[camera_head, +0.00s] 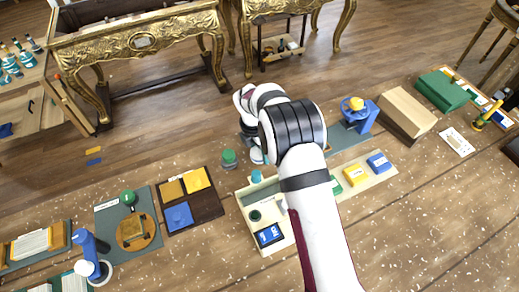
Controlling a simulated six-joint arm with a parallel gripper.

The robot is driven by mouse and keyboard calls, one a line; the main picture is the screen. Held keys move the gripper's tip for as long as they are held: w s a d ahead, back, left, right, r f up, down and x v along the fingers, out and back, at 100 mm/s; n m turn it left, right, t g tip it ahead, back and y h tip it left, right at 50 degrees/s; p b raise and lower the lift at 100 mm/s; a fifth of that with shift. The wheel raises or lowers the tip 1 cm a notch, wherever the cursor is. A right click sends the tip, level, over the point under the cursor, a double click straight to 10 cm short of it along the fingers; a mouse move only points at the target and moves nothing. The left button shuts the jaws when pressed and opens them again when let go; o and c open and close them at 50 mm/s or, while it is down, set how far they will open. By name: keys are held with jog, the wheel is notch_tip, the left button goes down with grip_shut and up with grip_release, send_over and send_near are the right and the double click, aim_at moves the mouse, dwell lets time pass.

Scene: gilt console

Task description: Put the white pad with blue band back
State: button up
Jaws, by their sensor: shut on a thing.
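My arm crosses the middle of the view, and its wrist (250,138) bends down behind the thick elbow. My gripper's fingers are hidden behind the arm, so I cannot see what is between them. I cannot make out a white pad with a blue band for certain. A cream tray (243,203) lies under the arm. It holds a dark-framed blue block with white marks (270,236), a teal round piece (257,176), and a green block, a yellow block (355,175) and a blue block (379,162), each labelled. The arm covers the tray's middle.
A green round pot (229,158) stands beside the tray. A dark tray with yellow and blue pads (205,209) and a grey mat (150,236) lie to the left. A blue device with a yellow knob (358,112) and a wooden book-like block (406,114) stand to the right.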

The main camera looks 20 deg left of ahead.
aim_at(256, 153)
jog(key=o, duration=1.3)
jog(key=shift+f, duration=0.1)
notch_tip(256, 153, up, 11)
jog(key=s, duration=0.1)
jog(key=s+d+r+m+g, duration=0.1)
jog(key=s+d+r+m, duration=0.3)
jog(key=d+r+m, duration=0.25)
jog(key=s+d+r+m, duration=0.4)
jog(key=d+r+m, duration=0.1)
jog(key=d+m, duration=0.3)
jog(key=s+d+m+y, duration=0.1)
jog(key=s+d+m, duration=0.2)
jog(key=s+m, duration=0.3)
jog(key=s+d+f+m, duration=0.1)
jog(key=s+d+m, duration=0.2)
jog(key=s+m, duration=0.4)
jog(key=s+d+m+y, duration=0.1)
jog(key=s+d+m, duration=0.2)
jog(key=s+m, duration=0.4)
jog(key=shift+s+d+f+g+y, duration=0.15)
jog(key=shift+s+d+g+y, duration=0.15)
jog(key=shift+s, duration=0.35)
